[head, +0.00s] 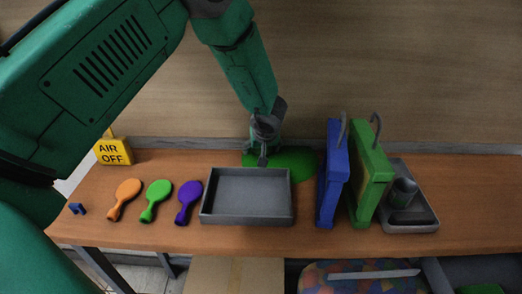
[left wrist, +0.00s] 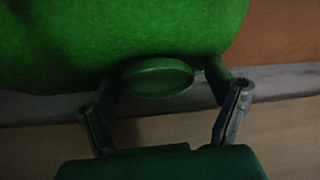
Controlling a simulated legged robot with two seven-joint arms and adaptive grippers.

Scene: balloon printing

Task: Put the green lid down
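The green lid (head: 295,160) is a flat rounded piece at the back of the table, behind the grey tray, which hides its front edge. In the left wrist view the lid (left wrist: 150,30) fills the top, with its round knob (left wrist: 157,78) between my fingers. My left gripper (head: 264,158) points down at the lid's left part. Its fingers close in on both sides of the knob and appear to hold it. Whether the lid rests on the table or hangs just above it, I cannot tell. My right gripper is not in view.
An empty grey tray (head: 248,221) stands in front of the lid. Orange (head: 127,194), green (head: 155,197) and purple (head: 188,199) balloon-shaped pieces lie left of it. Upright blue (head: 332,178) and green (head: 369,185) frames stand close on the right, beside another grey tray (head: 420,223).

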